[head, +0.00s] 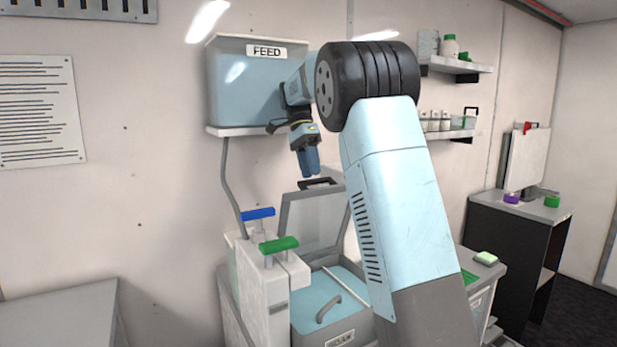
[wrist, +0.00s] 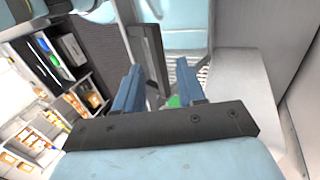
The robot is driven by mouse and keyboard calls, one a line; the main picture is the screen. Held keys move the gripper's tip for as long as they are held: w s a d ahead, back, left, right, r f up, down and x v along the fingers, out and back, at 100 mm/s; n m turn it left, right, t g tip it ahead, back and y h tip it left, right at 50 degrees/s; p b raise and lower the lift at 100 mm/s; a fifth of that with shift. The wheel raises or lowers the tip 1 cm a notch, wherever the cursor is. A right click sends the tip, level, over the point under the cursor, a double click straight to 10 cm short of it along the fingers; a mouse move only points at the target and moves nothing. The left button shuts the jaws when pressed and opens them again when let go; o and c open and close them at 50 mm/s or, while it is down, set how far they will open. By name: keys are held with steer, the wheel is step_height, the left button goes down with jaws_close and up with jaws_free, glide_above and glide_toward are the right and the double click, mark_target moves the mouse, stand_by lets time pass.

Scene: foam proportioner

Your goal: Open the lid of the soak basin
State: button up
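A clear panel in a grey frame (head: 313,222), seemingly a basin lid, stands raised and nearly upright in the head view. Its black handle (head: 317,183) is at the top edge and shows in the wrist view (wrist: 149,60). My arm hides the basin's right side.
A FEED tank (head: 245,85) sits on a wall shelf left of my gripper. Blue (head: 258,213) and green (head: 278,245) T-handles stand left of the basin. Wall shelves (head: 455,66) with bottles are at the right. A dark cabinet (head: 515,255) stands beyond.

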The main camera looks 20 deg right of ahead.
steer(key=s+r, duration=0.9)
steer(key=s, duration=0.4)
steer(key=shift+s+r, duration=0.4)
steer(key=s+f+n+t+y, duration=0.1)
steer(key=s+f+n+t, duration=0.9)
steer(key=s+f+n, duration=0.5)
steer(key=s+f, duration=0.3)
steer(key=s, duration=0.3)
steer(key=shift+s+a+f, duration=0.2)
steer(key=shift+a+f, duration=0.1)
